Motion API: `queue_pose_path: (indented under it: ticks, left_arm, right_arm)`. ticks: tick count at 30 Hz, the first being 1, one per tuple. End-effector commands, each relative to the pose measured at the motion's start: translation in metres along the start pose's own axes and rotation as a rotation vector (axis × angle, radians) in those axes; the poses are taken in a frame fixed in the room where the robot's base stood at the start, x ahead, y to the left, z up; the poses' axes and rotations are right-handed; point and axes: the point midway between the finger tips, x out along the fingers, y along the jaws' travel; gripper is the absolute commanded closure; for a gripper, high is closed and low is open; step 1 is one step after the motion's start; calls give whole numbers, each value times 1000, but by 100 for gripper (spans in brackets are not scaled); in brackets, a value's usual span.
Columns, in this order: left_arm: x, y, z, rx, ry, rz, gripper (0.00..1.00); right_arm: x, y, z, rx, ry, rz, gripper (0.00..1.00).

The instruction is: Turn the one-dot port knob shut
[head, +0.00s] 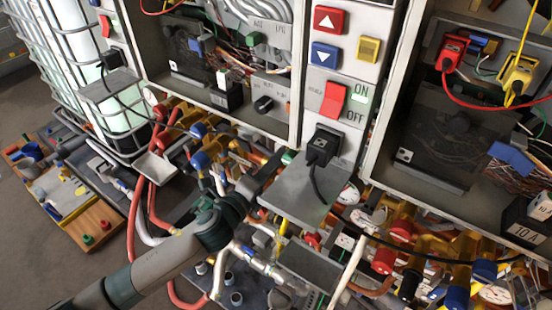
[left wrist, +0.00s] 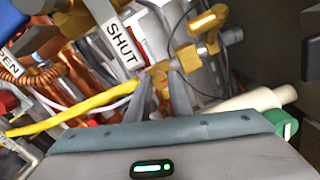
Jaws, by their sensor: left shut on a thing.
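My left gripper (head: 276,166) reaches in under the cabinets in the head view, its fingertips largely hidden among pipes and valves. In the left wrist view its two dark fingers (left wrist: 163,80) are closed on a small brass knob (left wrist: 160,68). A white label reading SHUT (left wrist: 121,45) is just left of this knob. My right gripper is not in view.
A second brass fitting (left wrist: 208,20) stands above right of the fingers, with a thin dark cable beside it. A yellow hose (left wrist: 75,115) crosses at left. A grey shelf (head: 298,190) juts out near my gripper. Red hoses (head: 137,205) hang beside my arm. Crowded pipes leave little free room.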

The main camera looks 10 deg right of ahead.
Motion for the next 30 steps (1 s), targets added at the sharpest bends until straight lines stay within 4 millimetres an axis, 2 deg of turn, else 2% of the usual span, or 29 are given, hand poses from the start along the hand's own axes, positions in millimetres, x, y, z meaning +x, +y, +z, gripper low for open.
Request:
queue_pose_path:
  ticks: [9,22,23,24,25,30]
  left_arm:
    - [0,1,0,114,1,3,100]
    - [0,1,-1,126,1,3,100]
    - [0,1,-1,126,1,3,76]
    - [0,1,-1,125,1,2,66]
    - [0,1,-1,125,1,2,61]
    - [0,1,0,125,0,1,61]
  right_arm:
    - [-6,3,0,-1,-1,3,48]
    - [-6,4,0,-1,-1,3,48]
    - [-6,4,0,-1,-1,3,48]
    - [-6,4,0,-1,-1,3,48]
    - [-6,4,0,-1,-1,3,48]
    - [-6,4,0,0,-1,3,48]
